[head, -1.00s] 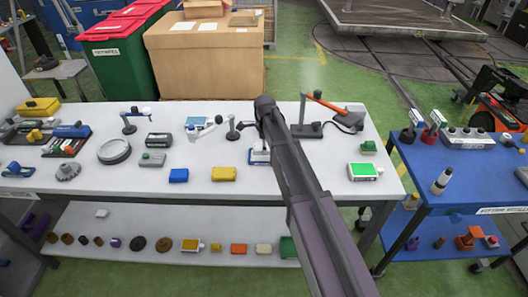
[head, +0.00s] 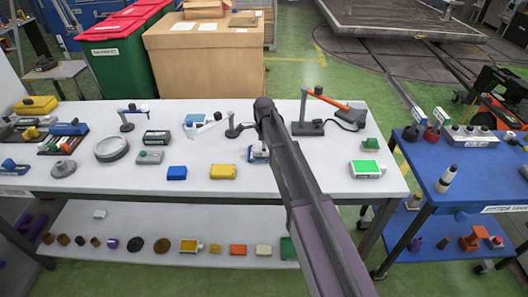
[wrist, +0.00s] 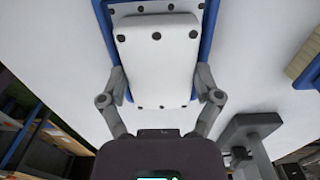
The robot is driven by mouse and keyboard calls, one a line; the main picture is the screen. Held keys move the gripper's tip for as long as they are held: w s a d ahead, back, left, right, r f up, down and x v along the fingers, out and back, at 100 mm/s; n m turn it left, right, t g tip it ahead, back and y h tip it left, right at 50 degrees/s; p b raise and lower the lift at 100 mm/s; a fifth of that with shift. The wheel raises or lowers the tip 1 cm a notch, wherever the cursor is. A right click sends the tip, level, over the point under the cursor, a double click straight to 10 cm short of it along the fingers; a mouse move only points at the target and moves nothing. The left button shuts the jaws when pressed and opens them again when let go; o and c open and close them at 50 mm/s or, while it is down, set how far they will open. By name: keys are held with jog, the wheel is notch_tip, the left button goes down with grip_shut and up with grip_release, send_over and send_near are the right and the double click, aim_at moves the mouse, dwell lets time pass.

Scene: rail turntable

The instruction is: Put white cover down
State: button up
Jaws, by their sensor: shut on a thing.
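My gripper (wrist: 160,78) has its two fingers on the left and right sides of the white cover (wrist: 158,48), a rounded plate with dark round spots, and is shut on it. Below the cover is a blue housing (wrist: 207,28) with a second white, dotted face (wrist: 160,97) inside its edges. The cover lies over this housing; I cannot tell whether they touch. In the head view the blue and white housing (head: 257,155) shows on the white table, mostly behind my arm, and the fingers are hidden there.
The white table (head: 300,180) holds a yellow block (head: 223,172), a blue block (head: 177,173), a grey ring (head: 112,149), a lamp with an orange arm (head: 325,103) and a green-screened device (head: 367,169). A blue table (head: 450,195) stands at the right. The front table edge is mostly clear.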

jog(key=shift+f, duration=0.25)
jog(key=o, duration=1.1)
jog(key=shift+r, duration=0.1)
jog(key=shift+r, duration=0.15)
notch_tip(320, 180, up, 12)
jog(key=p, duration=1.2)
jog(key=shift+s+d, duration=0.1)
jog(key=shift+s, duration=0.05)
